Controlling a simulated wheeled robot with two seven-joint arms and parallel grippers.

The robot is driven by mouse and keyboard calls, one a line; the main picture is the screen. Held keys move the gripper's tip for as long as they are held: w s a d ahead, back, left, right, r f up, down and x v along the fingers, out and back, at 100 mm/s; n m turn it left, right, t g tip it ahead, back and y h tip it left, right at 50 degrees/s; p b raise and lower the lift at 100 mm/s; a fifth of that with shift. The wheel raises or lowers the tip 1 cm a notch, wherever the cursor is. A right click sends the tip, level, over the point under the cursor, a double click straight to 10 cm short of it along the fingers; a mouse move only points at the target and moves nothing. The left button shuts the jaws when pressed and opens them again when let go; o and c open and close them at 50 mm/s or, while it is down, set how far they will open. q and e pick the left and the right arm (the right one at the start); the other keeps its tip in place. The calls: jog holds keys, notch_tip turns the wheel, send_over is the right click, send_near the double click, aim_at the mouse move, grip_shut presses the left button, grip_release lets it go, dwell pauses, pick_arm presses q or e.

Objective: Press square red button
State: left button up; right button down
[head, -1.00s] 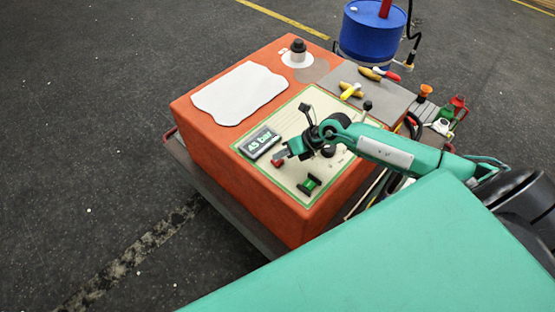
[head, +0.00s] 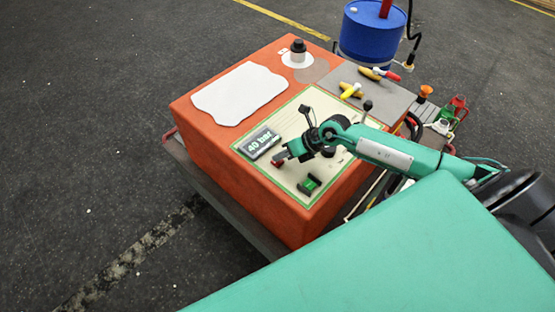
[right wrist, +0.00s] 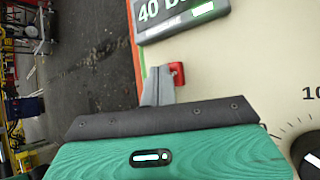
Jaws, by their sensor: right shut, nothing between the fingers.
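The square red button (head: 277,163) is on the cream panel, just below the display; most of it is hidden behind my right gripper (head: 280,156) in the head view. In the right wrist view the red button (right wrist: 178,74) shows beside the grey fingertips (right wrist: 160,78) of my right gripper. The gripper is shut and empty, with its tips right at the button; I cannot tell how far it is pressed. My left gripper is not in view.
The panel (head: 300,106) lies on an orange box (head: 270,205). A blue drum (head: 372,32) stands behind.

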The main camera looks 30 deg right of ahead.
aim_at(281, 161)
jog(key=shift+f, duration=0.2)
jog(key=shift+r, duration=0.1)
jog(key=shift+r+p, duration=0.75)
jog(key=shift+r, duration=0.15)
jog(key=shift+r, duration=0.1)
notch_tip(281, 161, up, 5)
jog(key=p, duration=0.4)
dwell(0.8)
